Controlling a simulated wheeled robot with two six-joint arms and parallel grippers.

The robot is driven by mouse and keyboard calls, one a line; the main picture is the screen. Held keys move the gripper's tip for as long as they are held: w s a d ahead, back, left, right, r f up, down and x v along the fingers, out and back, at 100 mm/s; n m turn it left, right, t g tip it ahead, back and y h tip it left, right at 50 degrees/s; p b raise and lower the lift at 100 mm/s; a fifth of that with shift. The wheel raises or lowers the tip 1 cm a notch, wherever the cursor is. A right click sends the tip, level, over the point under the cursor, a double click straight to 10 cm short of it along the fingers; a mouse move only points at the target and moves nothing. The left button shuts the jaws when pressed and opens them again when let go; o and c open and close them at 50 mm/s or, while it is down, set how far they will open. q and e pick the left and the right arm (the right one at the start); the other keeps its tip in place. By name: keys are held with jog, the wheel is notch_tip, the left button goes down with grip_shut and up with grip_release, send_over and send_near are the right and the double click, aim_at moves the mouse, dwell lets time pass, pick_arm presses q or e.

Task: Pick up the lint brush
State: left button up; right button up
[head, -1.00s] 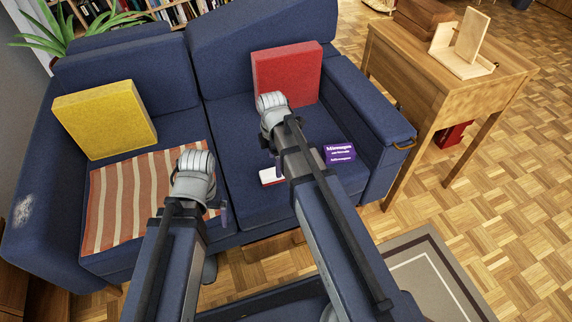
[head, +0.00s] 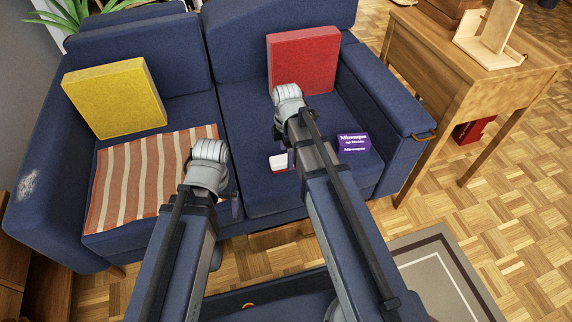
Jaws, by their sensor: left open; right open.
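A small red and white object (head: 278,162), perhaps the lint brush, lies on the right seat of the blue sofa (head: 243,118). It is partly hidden by my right gripper (head: 291,159), so its full shape cannot be told. The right gripper hangs over the seat just beside this object, open, with its fingers mostly hidden behind its own wrist. I cannot tell whether it touches the object. My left gripper (head: 235,206) is open and empty, near the front edge of the sofa by the striped blanket.
A purple box (head: 354,143) lies right of the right gripper. A red cushion (head: 303,62) and a yellow cushion (head: 114,98) lean on the backrest. A striped blanket (head: 150,178) covers the left seat. A wooden table (head: 455,85) stands right. A pale patch (head: 27,184) marks the left armrest.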

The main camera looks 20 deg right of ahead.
aim_at(286, 158)
notch_tip(286, 158, down, 4)
jog(key=b, duration=0.3)
jog(key=shift+w+a, duration=0.1)
jog(key=shift+r, duration=0.1)
jog(key=shift+c, duration=0.2)
grip_shut()
jog(key=shift+r, duration=0.1)
notch_tip(286, 158, up, 10)
jog(key=p, duration=1)
